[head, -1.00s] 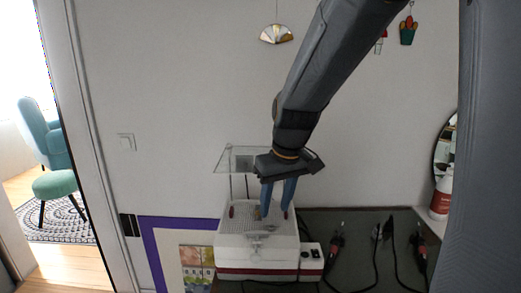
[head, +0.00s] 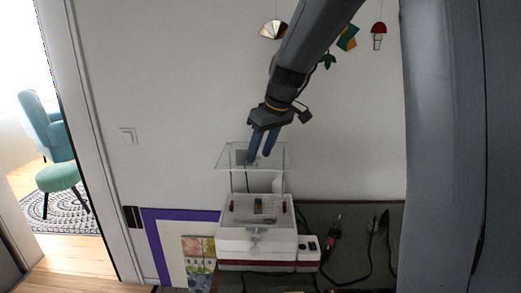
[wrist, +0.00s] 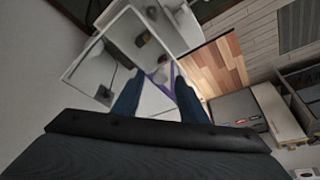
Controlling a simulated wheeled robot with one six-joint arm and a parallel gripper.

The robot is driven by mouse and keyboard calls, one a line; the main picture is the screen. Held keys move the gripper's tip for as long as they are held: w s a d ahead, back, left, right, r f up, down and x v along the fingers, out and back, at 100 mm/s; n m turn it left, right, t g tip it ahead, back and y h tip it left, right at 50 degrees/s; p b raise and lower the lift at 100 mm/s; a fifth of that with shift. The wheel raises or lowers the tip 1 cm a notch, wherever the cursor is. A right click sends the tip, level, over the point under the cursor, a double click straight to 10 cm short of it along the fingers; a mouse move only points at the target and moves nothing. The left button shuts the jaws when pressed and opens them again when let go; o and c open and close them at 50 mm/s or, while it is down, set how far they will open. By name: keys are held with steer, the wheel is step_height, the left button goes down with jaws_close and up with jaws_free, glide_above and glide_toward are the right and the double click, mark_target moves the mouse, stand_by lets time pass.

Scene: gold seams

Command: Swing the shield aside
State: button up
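The shield (head: 228,158) is a clear flat panel on a post behind and above a white box-shaped machine (head: 232,240). In the wrist view the shield (wrist: 92,62) shows as a pale-edged see-through pane at the upper left, partly behind my left finger. My gripper (head: 259,159) points down, with its blue fingers overlapping the shield in the head view. In the wrist view my gripper (wrist: 157,85) has its fingers apart, with nothing visibly held between them. I cannot tell whether a finger touches the shield.
Small coloured pieces (head: 258,204) sit on the machine's grated top. A switch box (head: 308,251) stands at its right. A soldering-type tool (head: 331,240) and dark cables lie on the dark worktop (head: 352,215). Glass ornaments (head: 378,36) hang above.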

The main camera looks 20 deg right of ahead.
steer(key=shift+w+f, duration=0.1)
steer(key=shift+f, duration=0.1)
jaws_close()
steer(key=shift+a, duration=0.1)
